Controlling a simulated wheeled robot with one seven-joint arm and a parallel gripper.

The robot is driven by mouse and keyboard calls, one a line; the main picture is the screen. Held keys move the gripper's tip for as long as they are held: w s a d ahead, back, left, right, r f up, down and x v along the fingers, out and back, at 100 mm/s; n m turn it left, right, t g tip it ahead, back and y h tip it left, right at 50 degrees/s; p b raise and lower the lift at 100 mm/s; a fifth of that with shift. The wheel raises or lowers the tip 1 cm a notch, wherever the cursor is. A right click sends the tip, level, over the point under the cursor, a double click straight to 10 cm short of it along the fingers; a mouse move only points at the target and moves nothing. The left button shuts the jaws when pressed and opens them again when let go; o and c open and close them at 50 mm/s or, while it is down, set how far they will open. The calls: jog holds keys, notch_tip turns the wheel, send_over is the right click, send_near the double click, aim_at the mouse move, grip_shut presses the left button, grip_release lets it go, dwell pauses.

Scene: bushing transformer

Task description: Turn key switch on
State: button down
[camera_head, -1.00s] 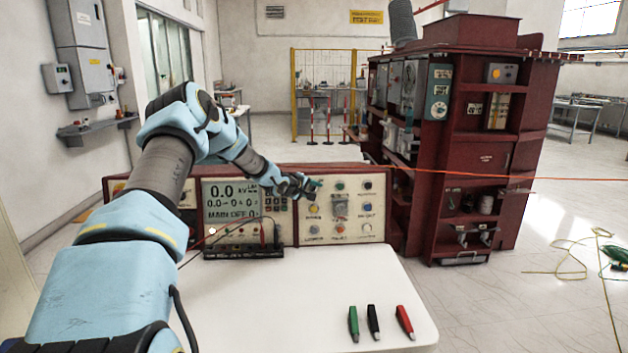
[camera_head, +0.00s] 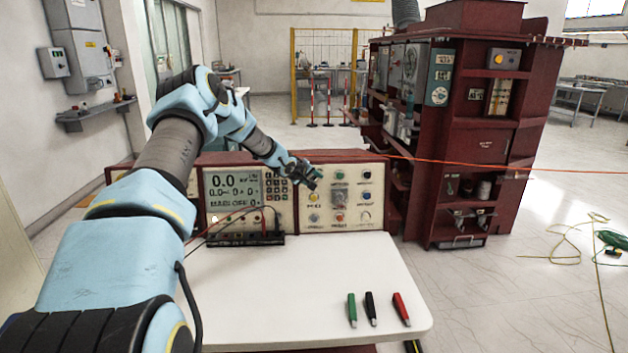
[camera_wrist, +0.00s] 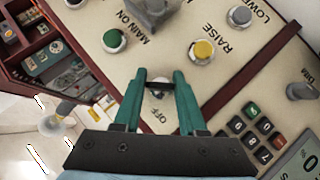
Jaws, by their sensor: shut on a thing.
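The key switch (camera_wrist: 157,94), a small dark key on a light round base, shows in the wrist view beside the printed word OFF. My gripper (camera_wrist: 160,82) has its two green fingers on either side of the key and is shut on it. In the head view my gripper (camera_head: 312,182) is at the upper left of the right-hand control panel (camera_head: 375,197) and covers the key switch there.
In the wrist view a green button (camera_wrist: 114,41), a yellow button (camera_wrist: 203,50) and a keypad (camera_wrist: 250,130) surround the key. A white table (camera_head: 290,290) with green, black and red clips (camera_head: 372,309) stands in front of the console. A dark red transformer cabinet (camera_head: 480,140) stands behind right.

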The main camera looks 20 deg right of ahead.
jog(key=shift+c, duration=2.3)
grip_release()
jog(key=b+v, duration=0.3)
jog(key=v, duration=0.7)
jog(key=shift+s+a+r, duration=0.2)
jog(key=shift+r, duration=0.05)
jog(key=s+a+m+g+y, duration=0.1)
jog(key=s+a+g+y, duration=0.1)
jog(key=s+a, duration=0.6)
jog(key=s+a+m+g+y, duration=0.1)
jog(key=s+a+g+y, duration=0.1)
jog(key=s+a, duration=0.7)
jog(key=s+a+m+g+y, duration=0.1)
jog(key=s+a, duration=0.8)
jog(key=s, duration=1.1)
jog(key=g+y, duration=0.1)
jog(key=y, duration=0.1)
jog(key=shift+s+m+y, duration=0.3)
jog(key=shift+y, duration=0.1)
